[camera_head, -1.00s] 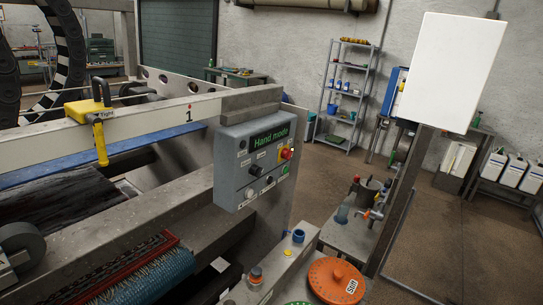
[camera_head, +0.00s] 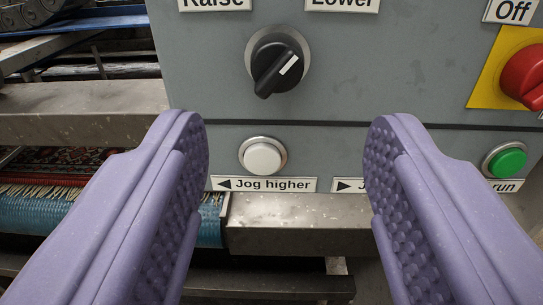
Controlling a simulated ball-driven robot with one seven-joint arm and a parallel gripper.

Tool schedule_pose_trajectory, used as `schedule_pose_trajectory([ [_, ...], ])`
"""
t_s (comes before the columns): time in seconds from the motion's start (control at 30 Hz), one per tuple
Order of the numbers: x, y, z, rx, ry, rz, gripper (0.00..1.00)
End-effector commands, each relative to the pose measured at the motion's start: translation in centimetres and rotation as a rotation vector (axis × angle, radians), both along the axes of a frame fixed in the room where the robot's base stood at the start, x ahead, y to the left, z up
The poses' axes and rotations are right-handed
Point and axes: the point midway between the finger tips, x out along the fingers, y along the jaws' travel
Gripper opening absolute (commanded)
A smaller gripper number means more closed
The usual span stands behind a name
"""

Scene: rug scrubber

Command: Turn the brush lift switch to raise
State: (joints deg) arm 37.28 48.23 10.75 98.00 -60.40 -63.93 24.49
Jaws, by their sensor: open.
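The brush lift switch (camera_head: 275,66) is a black rotary knob on the grey control panel (camera_head: 420,65). Its white pointer mark is on the upper-right side, towards the "Lower" label (camera_head: 342,4). The "Raise" label (camera_head: 214,4) is at the upper left, cut by the top edge. My gripper (camera_head: 288,130) is open and empty, with purple studded fingers. Its fingertips are below the knob in the picture, one to each side, and do not touch it.
A white button (camera_head: 263,156) sits above the "Jog higher" label (camera_head: 263,184), between my fingers in the picture. My right finger partly hides another label. A red knob (camera_head: 524,77) on yellow and a green button (camera_head: 506,160) are at the right. A metal beam (camera_head: 290,215) runs below.

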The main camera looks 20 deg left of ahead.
Motion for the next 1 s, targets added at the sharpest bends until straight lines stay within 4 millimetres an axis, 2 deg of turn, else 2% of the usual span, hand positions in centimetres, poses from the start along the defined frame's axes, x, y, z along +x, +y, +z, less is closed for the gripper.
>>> schedule_pose_trajectory([
  [0.4,5.9,2.6,-0.2,0.005,-0.004,0.007,0.57],
  [0.53,6.7,2.9,-0.2,0.004,-0.003,0.005,0.57],
  [0.77,6.8,2.9,-0.2,0.003,-0.002,0.005,0.57],
  [1.0,6.8,2.9,-0.2,0.003,-0.003,0.004,0.04],
])
